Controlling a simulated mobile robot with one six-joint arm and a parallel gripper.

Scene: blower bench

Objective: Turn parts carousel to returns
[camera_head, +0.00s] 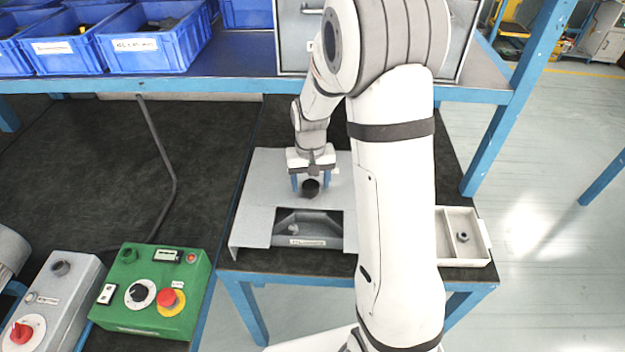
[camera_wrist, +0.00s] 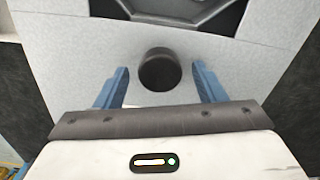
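The parts carousel is a grey sheet-metal housing (camera_head: 262,190) on the small right-hand bench, with a window in its front edge. Dark compartment walls (camera_head: 308,222) show through the window, above a small white label (camera_head: 308,243) too small to read. A black round knob (camera_head: 311,188) stands on the housing top; it also shows in the wrist view (camera_wrist: 160,72). My gripper (camera_head: 311,183) points down over the knob. Its blue fingers (camera_wrist: 161,84) are open, one on each side of the knob, with a gap on both sides. My arm hides the housing's right part.
A cream tray (camera_head: 484,262) with a small dark part (camera_head: 463,237) stands right of my arm. A green control box (camera_head: 151,291) with a red button and a grey box (camera_head: 55,300) stand at the lower left. Blue bins (camera_head: 155,55) line the shelf above. The left bench top is mostly clear.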

